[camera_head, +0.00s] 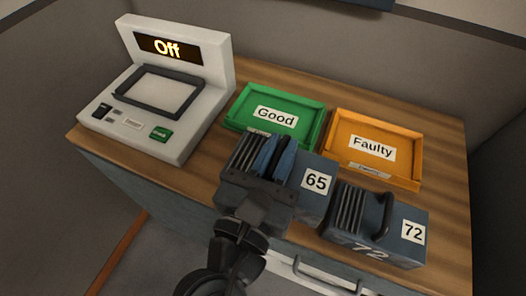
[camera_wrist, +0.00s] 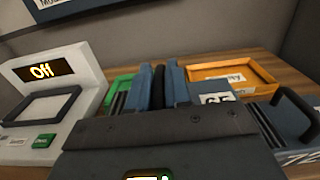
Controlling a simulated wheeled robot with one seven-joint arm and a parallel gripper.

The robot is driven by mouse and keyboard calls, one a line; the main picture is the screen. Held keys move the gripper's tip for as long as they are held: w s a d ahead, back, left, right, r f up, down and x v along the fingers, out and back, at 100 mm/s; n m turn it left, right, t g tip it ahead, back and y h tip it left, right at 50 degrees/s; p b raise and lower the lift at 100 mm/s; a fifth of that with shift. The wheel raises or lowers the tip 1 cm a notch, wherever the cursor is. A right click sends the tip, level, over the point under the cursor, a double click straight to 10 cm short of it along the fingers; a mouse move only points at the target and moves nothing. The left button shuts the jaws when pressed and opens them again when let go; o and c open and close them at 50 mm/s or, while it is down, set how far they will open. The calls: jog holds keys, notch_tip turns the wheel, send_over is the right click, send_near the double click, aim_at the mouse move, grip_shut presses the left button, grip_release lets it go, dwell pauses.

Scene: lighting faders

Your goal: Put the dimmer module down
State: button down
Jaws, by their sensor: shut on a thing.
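The dimmer module labelled 65 (camera_head: 316,181) is a dark blue-grey box with black fins at its left end. It is at the front middle of the wooden worktop, before the green "Good" tray (camera_head: 234,114) and the orange "Faulty" tray (camera_head: 416,158). My gripper (camera_head: 273,157) is shut on its black handle, which shows between the two blue fingers in the wrist view (camera_wrist: 159,84). My gripper hides much of the module, and I cannot tell whether its underside touches the worktop. A second module, 72 (camera_head: 405,222), stands close to its right.
A grey test unit (camera_head: 183,126) stands at the left, its display (camera_head: 167,48) reading "Off", with an empty black-framed bay and a green button (camera_head: 160,134). Both trays look empty. A drawer handle (camera_head: 325,280) is below the front edge. Bare wood lies left of module 65.

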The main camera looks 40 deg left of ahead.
aim_at(261, 144)
jog(key=a+f, duration=0.1)
jog(key=w+a+f, duration=0.1)
jog(key=a, duration=0.1)
jog(key=w+a+f, duration=0.1)
jog(key=a, duration=0.1)
jog(key=shift+w+f+b, duration=0.1)
jog(key=shift+f+b, duration=0.35)
jog(key=shift+f, duration=1.55)
jog(key=shift+f, duration=0.15)
jog(key=c, duration=1.1)
grip_release()
jog(key=shift+f, duration=0.1)
